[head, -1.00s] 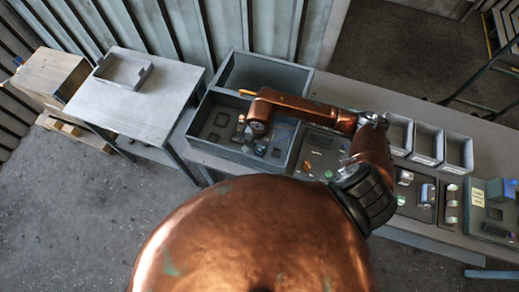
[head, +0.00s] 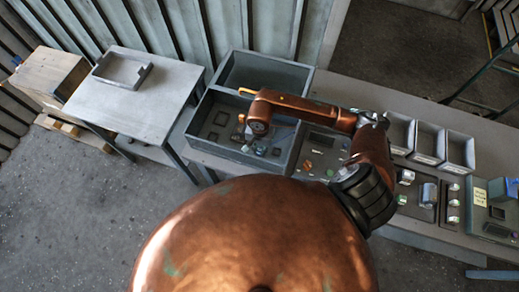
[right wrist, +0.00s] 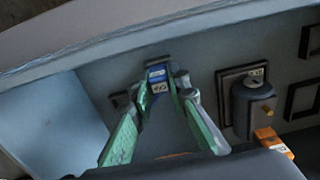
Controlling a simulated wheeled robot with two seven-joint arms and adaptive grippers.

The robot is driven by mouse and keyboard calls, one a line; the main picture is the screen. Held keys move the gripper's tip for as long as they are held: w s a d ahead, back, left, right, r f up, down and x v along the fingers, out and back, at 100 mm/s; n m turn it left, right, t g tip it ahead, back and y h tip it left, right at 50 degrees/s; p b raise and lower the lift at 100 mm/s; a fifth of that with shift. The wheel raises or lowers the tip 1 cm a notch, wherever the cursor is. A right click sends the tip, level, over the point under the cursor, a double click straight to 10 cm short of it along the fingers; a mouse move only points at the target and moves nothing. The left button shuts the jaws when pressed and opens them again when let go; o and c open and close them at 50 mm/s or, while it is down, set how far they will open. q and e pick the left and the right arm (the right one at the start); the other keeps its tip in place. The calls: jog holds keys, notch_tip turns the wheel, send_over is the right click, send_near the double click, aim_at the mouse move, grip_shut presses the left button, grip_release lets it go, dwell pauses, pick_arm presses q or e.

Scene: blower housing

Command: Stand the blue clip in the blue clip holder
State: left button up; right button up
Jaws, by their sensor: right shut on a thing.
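In the right wrist view a small blue clip (right wrist: 158,76) with a pale label is between the tips of my right gripper (right wrist: 162,84), which is shut on it. The long fingers have green pads. A small dark fixture shows just beyond the clip; whether it is the blue clip holder, and whether the clip touches it, I cannot tell. In the head view my right gripper (head: 259,146) reaches down into the front part of a grey box, and the clip is too small there to make out. My left gripper is not in view.
The grey box (head: 192,152) has raised walls around the gripper. In the wrist view a dark grey block with a brass pin (right wrist: 250,105) and an orange piece (right wrist: 273,143) are to the right. Grey bins (head: 428,140) stand on the bench. The side table holds a tray (head: 122,70).

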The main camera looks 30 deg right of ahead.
jog(key=shift+f, duration=0.3)
jog(key=o, duration=0.9)
jog(key=shift+o, duration=0.2)
notch_tip(320, 180, up, 12)
dwell(0.3)
